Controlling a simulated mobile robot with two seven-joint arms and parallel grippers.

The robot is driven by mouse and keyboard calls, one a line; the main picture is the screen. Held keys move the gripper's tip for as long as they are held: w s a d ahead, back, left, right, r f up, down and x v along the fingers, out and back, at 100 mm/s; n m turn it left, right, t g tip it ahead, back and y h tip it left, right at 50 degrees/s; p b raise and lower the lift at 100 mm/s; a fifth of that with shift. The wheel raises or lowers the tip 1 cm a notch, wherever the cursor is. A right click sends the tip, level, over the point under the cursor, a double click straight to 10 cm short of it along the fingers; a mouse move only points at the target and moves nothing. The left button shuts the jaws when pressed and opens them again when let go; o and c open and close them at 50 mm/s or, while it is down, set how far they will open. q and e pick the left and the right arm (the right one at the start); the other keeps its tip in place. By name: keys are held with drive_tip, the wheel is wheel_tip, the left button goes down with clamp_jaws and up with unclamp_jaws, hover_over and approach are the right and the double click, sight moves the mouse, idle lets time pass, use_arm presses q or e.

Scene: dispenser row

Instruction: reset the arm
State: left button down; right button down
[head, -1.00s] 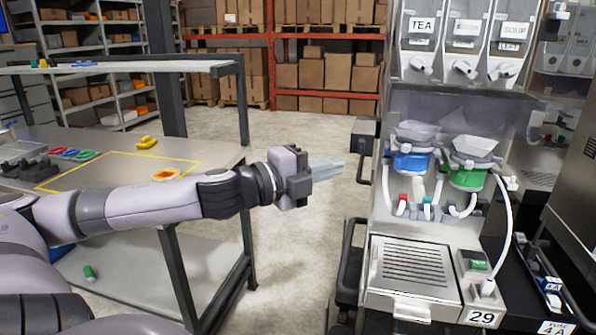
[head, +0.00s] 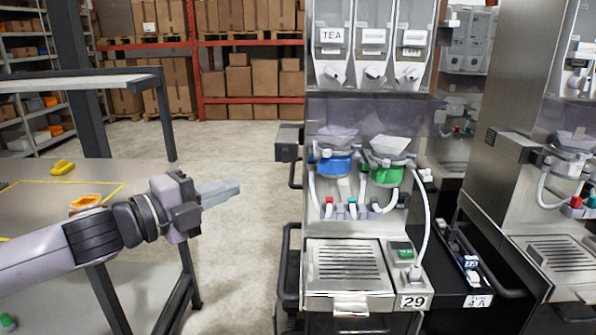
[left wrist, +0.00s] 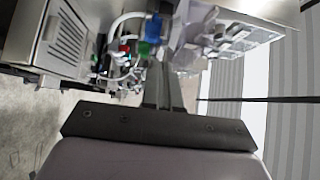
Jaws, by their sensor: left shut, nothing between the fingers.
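My left gripper (head: 220,193) reaches in from the left in the head view, level and pointing right. Its fingers are shut with nothing between them. It hangs in free air between the workbench and the dispenser numbered 29 (head: 345,262), touching neither. In the left wrist view my left gripper's closed fingers (left wrist: 163,88) point toward the dispenser, which appears sideways with its blue and green parts. My right gripper shows in neither view.
The workbench (head: 140,165) stands at the left with an orange-filled dish (head: 87,202) and a yellow object (head: 62,167) on it. A second dispenser (head: 520,150) stands at the right. Shelves with boxes (head: 240,85) are at the back. The floor (head: 240,270) between bench and dispenser is clear.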

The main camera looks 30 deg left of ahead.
use_arm(q)
drive_tip(key=s+a+f+n+g+y, duration=0.1)
drive_tip(key=s+a+f+n+y, duration=0.1)
drive_tip(key=f+n, duration=0.35)
drive_tip(key=s+a+f+n+g+y, duration=0.1)
drive_tip(key=s+a+f+n+y, duration=0.15)
drive_tip(key=f, duration=0.65)
drive_tip(key=s+a+f+n+g+y, duration=0.1)
drive_tip(key=a+f+n, duration=0.15)
drive_tip(key=f, duration=0.55)
drive_tip(key=s+d+f+n+g, duration=0.1)
drive_tip(key=s+d+f+n, duration=0.15)
drive_tip(key=d+f, duration=0.35)
drive_tip(key=s+d+f+n+g, duration=0.2)
drive_tip(key=d+f+n, duration=0.15)
drive_tip(key=f, duration=0.35)
drive_tip(key=s+d+f+n+h, duration=0.1)
drive_tip(key=d+f, duration=0.1)
drive_tip(key=d, duration=0.5)
drive_tip(key=d+f+n+h, duration=0.1)
drive_tip(key=d+f+h, duration=0.1)
drive_tip(key=d, duration=0.6)
drive_tip(key=shift+s+d+f+g, duration=0.15)
drive_tip(key=shift+s+f+g, duration=0.25)
drive_tip(key=shift+f, duration=0.45)
